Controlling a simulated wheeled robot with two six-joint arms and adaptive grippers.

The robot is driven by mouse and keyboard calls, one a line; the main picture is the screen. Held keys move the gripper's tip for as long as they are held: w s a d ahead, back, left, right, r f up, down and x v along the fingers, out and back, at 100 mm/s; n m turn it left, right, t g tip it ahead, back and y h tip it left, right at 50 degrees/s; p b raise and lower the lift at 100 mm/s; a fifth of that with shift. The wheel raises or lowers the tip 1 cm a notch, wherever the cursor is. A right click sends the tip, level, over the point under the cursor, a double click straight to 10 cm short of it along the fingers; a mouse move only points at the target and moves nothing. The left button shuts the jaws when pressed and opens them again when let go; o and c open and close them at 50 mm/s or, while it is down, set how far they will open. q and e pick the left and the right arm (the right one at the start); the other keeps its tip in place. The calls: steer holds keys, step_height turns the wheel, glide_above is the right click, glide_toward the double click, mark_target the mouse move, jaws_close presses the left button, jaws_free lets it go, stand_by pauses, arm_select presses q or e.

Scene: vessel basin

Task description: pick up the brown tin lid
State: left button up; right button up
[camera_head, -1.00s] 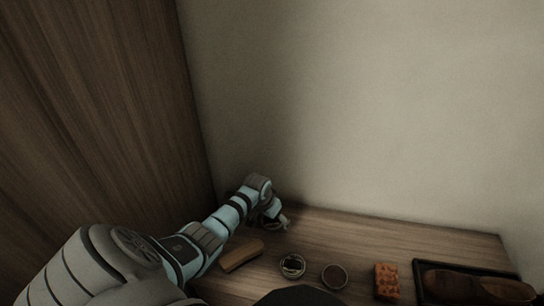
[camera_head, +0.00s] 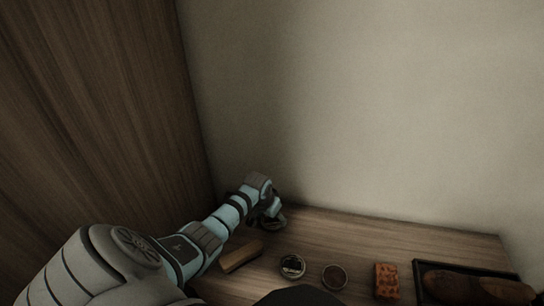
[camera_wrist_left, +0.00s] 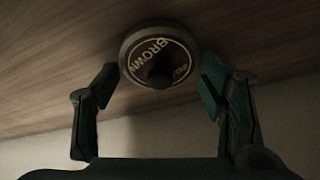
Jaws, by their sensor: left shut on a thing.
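The brown tin lid (camera_wrist_left: 141,62) shows in the left wrist view as a round dark disc with a pale ring, the word BROWN and a dark knob in its middle. My left gripper (camera_wrist_left: 160,80) is shut on it, with one finger at each side of its rim. In the head view my left gripper (camera_head: 271,220) is low over the back left of the wooden table top, and the lid is mostly hidden there by the gripper. I cannot tell whether the lid still touches the table. My right gripper is not in view.
A tan wooden block (camera_head: 241,257), a tin with dark contents (camera_head: 292,266), a brown-filled tin (camera_head: 335,277), an orange sponge (camera_head: 387,281) and a black tray (camera_head: 419,283) holding brown shoes (camera_head: 452,285) stand to the front and right. A wall (camera_head: 370,110) rises behind.

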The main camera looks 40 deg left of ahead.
arm_select(q)
step_height(320, 180, up, 19)
steer(key=p, duration=0.9)
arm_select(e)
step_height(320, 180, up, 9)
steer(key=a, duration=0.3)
arm_select(q)
steer(key=s+d+f+m+g+h+b, duration=0.1)
steer(key=d+f+m, duration=0.3)
steer(key=d, duration=0.5)
steer(key=s+d+f+m+h+b, duration=0.1)
steer(key=d+f+m, duration=0.2)
steer(key=d+m, duration=0.4)
steer(key=s+d+f+m+g+h+b, duration=0.1)
steer(key=d+f+m, duration=0.3)
steer(key=d, duration=0.6)
steer(key=shift+d+f+m+g+h, duration=0.3)
steer(key=shift+d+f+m, duration=0.1)
steer(key=shift+m, duration=0.5)
step_height(320, 180, down, 3)
steer(key=b, duration=0.3)
steer(key=shift+r, duration=0.15)
steer(key=shift+f+b, duration=0.85)
steer(key=shift+f, duration=0.35)
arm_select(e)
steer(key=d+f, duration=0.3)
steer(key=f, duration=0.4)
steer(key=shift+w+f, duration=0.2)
